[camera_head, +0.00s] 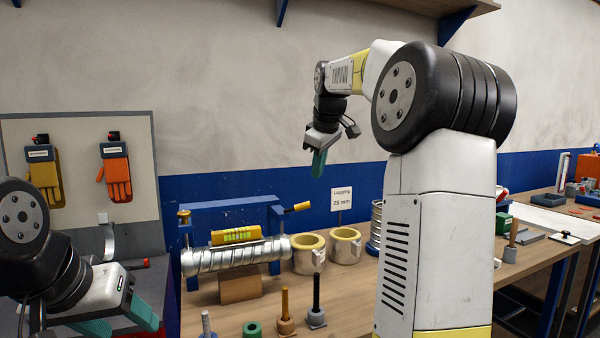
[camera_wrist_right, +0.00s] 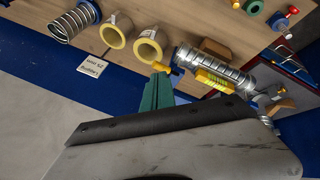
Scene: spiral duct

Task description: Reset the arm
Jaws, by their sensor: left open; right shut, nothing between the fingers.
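My right arm rises in front of the bench in the head view. Its gripper (camera_head: 319,162) hangs high above the bench, in front of the wall, with green fingers shut and nothing between them. In the right wrist view the shut green fingers (camera_wrist_right: 157,92) stand clear of the things below. My left gripper (camera_head: 125,318) is low at the left in the head view, open, with its fingertips partly cut off by the lower edge. A silver spiral duct (camera_head: 215,259) with a yellow-green labelled item (camera_head: 236,234) on it lies on the bench, away from both grippers.
Two yellow-lined rings (camera_head: 308,253) and a wire coil (camera_head: 376,222) stand right of the duct, near a "Lagging 25 mm" sign (camera_head: 341,199). A blue frame (camera_head: 225,208) stands behind the duct. Upright tools (camera_head: 285,305) stand in front. Gloves (camera_head: 116,178) hang on a board.

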